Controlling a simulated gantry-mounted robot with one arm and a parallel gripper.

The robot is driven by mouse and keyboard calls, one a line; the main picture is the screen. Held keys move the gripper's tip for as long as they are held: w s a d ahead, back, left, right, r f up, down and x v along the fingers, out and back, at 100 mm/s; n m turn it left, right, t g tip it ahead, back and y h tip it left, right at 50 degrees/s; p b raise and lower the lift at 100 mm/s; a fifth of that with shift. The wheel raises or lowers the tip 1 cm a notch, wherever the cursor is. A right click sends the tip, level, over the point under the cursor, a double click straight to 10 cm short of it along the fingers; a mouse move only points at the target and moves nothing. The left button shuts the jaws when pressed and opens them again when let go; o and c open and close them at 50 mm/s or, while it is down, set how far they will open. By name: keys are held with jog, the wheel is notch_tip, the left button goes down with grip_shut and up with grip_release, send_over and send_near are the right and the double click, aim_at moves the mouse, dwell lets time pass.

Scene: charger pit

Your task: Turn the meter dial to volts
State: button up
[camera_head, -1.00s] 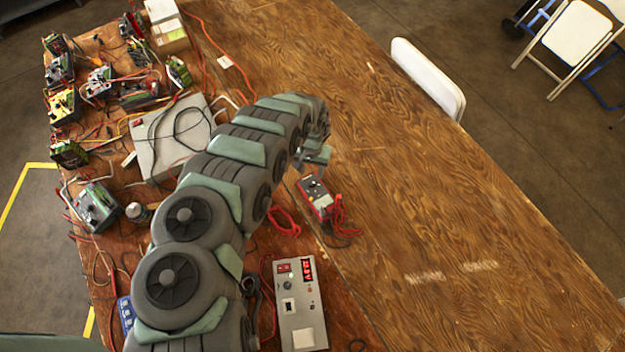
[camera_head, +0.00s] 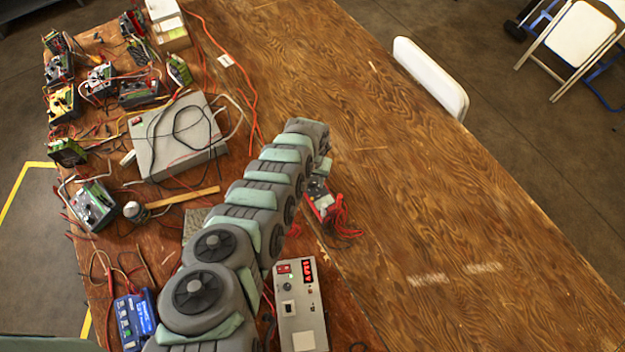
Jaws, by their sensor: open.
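The meter (camera_head: 325,208) is a small red-edged box with a grey face, lying on the wooden table right of my arm. Red leads bunch at its lower right. My gripper (camera_head: 318,184) is at the meter's upper end, pointing down over it. It is open, though its fingers are small and hard to make out. The upper part of the meter, with the dial, is mostly hidden by my gripper. I cannot read the dial setting or tell whether the fingers touch it.
A bench power supply (camera_head: 301,320) with a red display stands below the meter. A large grey box (camera_head: 168,145) and several chargers with tangled wires fill the left side. A blue charger (camera_head: 135,318) sits at the lower left. The table's right side (camera_head: 450,220) is clear.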

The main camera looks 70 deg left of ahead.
grip_shut()
dwell(0.4)
